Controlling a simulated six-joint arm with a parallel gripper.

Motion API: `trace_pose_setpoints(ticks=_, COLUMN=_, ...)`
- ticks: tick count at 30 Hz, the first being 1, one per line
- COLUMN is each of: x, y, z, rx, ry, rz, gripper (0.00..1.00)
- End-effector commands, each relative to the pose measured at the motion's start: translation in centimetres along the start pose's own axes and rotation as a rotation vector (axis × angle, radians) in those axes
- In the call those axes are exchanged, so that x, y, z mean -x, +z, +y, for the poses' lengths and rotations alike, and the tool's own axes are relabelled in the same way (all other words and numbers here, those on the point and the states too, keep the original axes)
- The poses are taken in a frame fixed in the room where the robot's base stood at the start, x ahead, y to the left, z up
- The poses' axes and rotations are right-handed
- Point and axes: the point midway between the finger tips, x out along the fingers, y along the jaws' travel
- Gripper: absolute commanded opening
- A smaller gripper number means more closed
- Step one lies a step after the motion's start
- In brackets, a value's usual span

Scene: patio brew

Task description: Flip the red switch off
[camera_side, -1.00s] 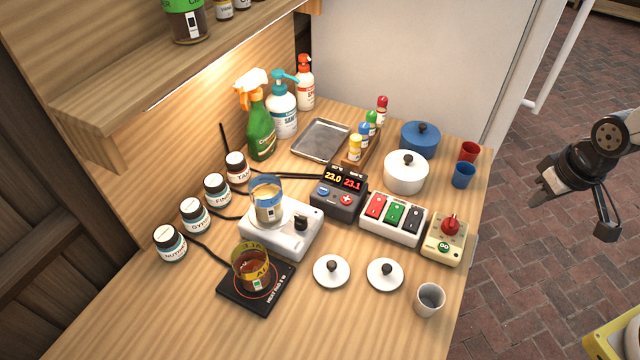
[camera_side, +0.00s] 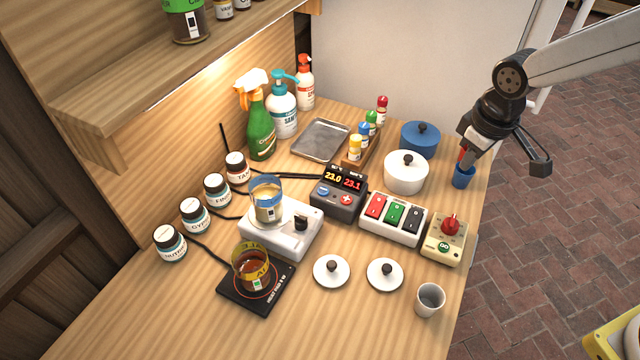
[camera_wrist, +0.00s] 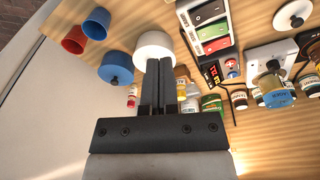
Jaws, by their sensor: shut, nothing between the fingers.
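The red switch (camera_side: 376,207) is the left rocker on a white switch box (camera_side: 378,233), beside a green rocker (camera_side: 394,214) and a black rocker (camera_side: 412,219). In the wrist view the red switch (camera_wrist: 216,46) shows at the upper right, past the fingers. My gripper (camera_side: 468,160) is above the right edge of the table, by the blue cup, to the right of and above the switch box. In the wrist view my gripper's fingers (camera_wrist: 159,65) are together with nothing between them. The gripper is apart from the switch.
A white pot (camera_side: 406,176) and a blue pot (camera_side: 421,139) stand behind the switch box. A blue cup (camera_side: 462,180) is under my gripper. A box with a red knob (camera_side: 450,225) stands to the right of the switches. Two white lids (camera_side: 331,274) lie in front.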

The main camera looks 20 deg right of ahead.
Motion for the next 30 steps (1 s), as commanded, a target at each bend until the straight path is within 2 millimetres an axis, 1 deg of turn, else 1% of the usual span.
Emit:
trace_pose_setpoints(ticks=1, x=0.0, y=-1.2, z=-0.8, rx=0.037, ry=0.000, rz=-0.007, gripper=0.00)
trace_pose_setpoints(ticks=6, x=0.3, y=-4.4, z=-3.2, rx=0.150, ry=0.007, rz=-0.033, gripper=0.00)
trace_pose_setpoints(ticks=12, x=0.7, y=-7.7, z=-6.3, rx=0.274, ry=0.018, rz=-0.061, gripper=0.00)
trace_pose_setpoints(ticks=15, x=0.8, y=-9.0, z=-7.8, rx=0.326, ry=0.024, rz=-0.072, gripper=0.00)
trace_pose_setpoints(ticks=21, x=1.0, y=-10.4, z=-9.7, rx=0.389, ry=0.032, rz=-0.087, gripper=0.00)
trace_pose_setpoints(ticks=25, x=1.1, y=-10.7, z=-10.2, rx=0.405, ry=0.035, rz=-0.092, gripper=0.00)
trace_pose_setpoints(ticks=30, x=1.1, y=-10.8, z=-10.2, rx=0.407, ry=0.035, rz=-0.092, gripper=0.00)
